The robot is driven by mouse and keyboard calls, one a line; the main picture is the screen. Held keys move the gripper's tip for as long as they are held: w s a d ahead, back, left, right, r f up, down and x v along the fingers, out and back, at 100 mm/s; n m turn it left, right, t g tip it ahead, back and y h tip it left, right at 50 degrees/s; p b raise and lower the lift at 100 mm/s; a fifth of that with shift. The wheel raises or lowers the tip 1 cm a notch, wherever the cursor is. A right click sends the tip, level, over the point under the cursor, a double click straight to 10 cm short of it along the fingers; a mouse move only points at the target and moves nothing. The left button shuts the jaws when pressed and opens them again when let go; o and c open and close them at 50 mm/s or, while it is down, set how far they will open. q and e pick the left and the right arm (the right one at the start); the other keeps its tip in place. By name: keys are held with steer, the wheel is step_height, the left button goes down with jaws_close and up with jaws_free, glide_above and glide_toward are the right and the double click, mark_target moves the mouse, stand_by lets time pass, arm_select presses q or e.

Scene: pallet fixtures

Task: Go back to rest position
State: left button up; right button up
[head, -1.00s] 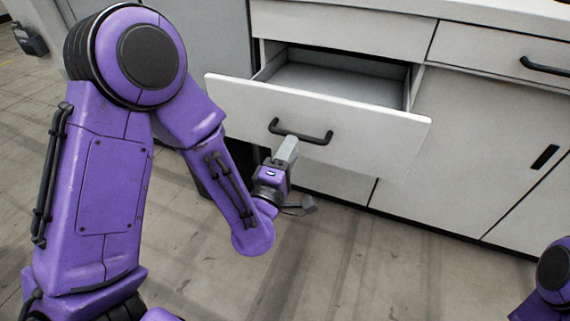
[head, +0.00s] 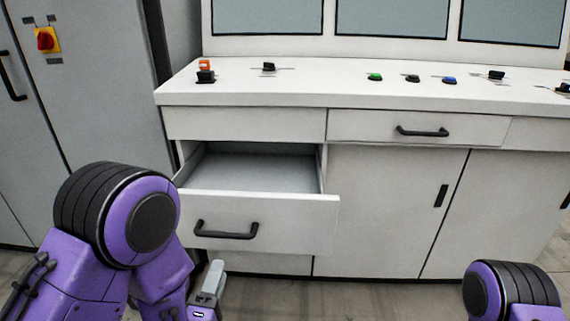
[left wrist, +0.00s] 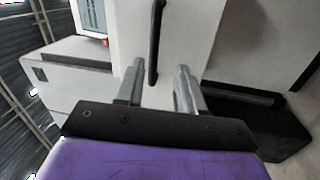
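The open drawer (head: 265,218) stands pulled out of the white cabinet, and its inside looks empty. Its black handle (head: 227,232) is on the front panel. My left gripper (head: 213,272) is low in the head view, below and apart from the handle. In the left wrist view, the two grey fingers of my left gripper (left wrist: 160,88) are spread with nothing between them. The black handle (left wrist: 156,42) shows beyond the fingertips there. My right gripper is out of view; only the shoulder of my right arm (head: 510,290) shows at the lower right.
The white console (head: 300,98) has several knobs and buttons on top and screens behind. A closed drawer with a black handle (head: 423,131) is to the right. A grey cabinet (head: 95,110) with a red switch (head: 46,40) stands at the left. Some floor shows below.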

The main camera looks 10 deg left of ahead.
arm_select(q)
steer(key=s+a+f+m+g+p, duration=0.2)
steer(key=s+f+m+g+p, duration=0.1)
steer(key=f+m+g, duration=0.55)
steer(key=s+a+f+g+y+p, duration=0.1)
steer(key=s+a+f+g+p, duration=0.1)
steer(key=s, duration=0.4)
steer(key=s+a+f+m+g+y+p, duration=0.1)
steer(key=s+a+f+g+p, duration=0.1)
steer(key=s+f, duration=0.3)
steer(key=s+a+f+m+g+p, duration=0.1)
steer(key=s+a+f+g, duration=0.3)
steer(key=s, duration=0.5)
steer(key=shift+f+y+p, duration=0.15)
steer(key=shift+y+p, duration=0.25)
steer(key=shift+p, duration=0.4)
